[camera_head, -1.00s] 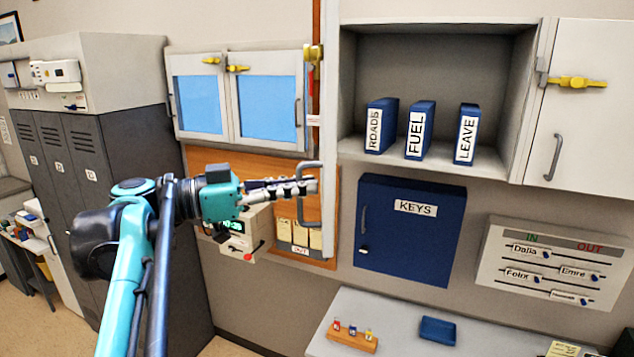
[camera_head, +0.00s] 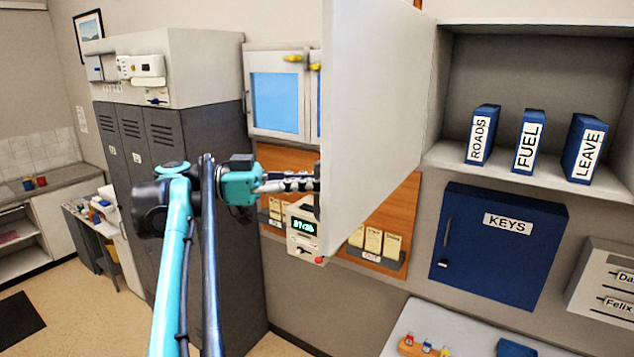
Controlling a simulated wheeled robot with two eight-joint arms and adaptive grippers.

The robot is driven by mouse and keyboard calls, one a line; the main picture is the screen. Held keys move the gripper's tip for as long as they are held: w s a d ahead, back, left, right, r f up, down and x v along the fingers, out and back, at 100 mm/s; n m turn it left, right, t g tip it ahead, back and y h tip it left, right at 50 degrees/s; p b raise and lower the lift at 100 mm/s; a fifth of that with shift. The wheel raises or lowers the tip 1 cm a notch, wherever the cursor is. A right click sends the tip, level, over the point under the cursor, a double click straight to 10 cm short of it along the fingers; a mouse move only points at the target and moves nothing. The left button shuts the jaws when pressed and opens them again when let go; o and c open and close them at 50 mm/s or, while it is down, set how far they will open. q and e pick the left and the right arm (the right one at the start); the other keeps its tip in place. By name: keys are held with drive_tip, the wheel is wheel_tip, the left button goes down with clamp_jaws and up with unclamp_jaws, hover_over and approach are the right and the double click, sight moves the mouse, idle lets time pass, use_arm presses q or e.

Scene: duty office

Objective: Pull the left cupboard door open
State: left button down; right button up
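The left cupboard door (camera_head: 375,110) is a tall pale panel. It stands swung wide open from the left side of the open shelf compartment (camera_head: 545,75), with its inner face towards me. Its handle is on the far side and hidden. My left gripper (camera_head: 312,184) is at the door's free edge, on the picture's left. The fingers lie close together and point right; their tips reach the edge and are partly hidden, so I cannot tell whether they grip the handle. My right gripper is not in view.
Blue binders marked ROADS (camera_head: 482,135), FUEL (camera_head: 528,140) and LEAVE (camera_head: 585,148) stand in the compartment. A blue KEYS cabinet (camera_head: 490,270) hangs below it. Grey lockers (camera_head: 180,160) stand behind my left arm.

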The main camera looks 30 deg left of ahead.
use_arm(q)
drive_tip(key=c, duration=1.6)
unclamp_jaws()
drive_tip(key=shift+d, duration=0.1)
drive_tip(key=shift+c, duration=0.2)
drive_tip(key=v, duration=0.7)
drive_tip(key=shift+s, duration=0.1)
drive_tip(key=shift+r, duration=0.15)
